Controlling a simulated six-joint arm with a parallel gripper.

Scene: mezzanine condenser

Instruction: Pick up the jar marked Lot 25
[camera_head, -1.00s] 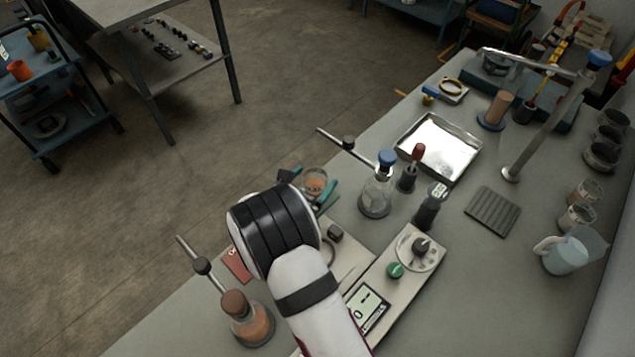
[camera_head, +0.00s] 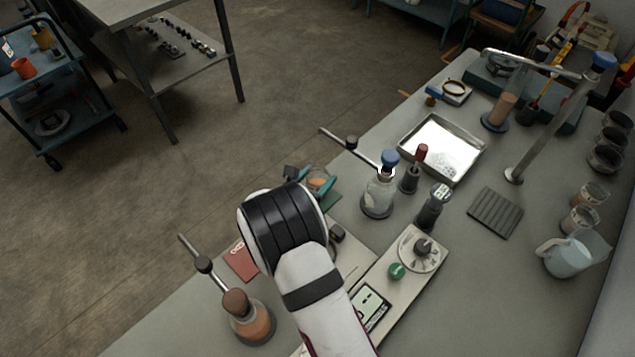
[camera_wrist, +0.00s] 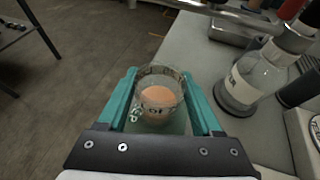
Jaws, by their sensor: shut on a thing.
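A small clear glass jar (camera_wrist: 160,92) with orange contents sits between the two teal fingers of my gripper (camera_wrist: 163,100) in the wrist view. The fingers are shut on its sides. Dark lettering shows on the jar, but I cannot read the whole marking. In the head view, the jar's orange contents (camera_head: 316,181) and the teal fingertips (camera_head: 326,189) show just past my black-banded wrist, which hides most of the gripper. I cannot tell whether the jar's base touches anything.
A blue-stoppered flask (camera_head: 378,196) stands close to the right of the gripper, with a dark-handled tool (camera_head: 433,208) beyond. A brown-stoppered flask (camera_head: 250,322) stands at lower left. A device with a green knob (camera_head: 397,271) lies right of my arm. The metal tray (camera_head: 440,145) is empty.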

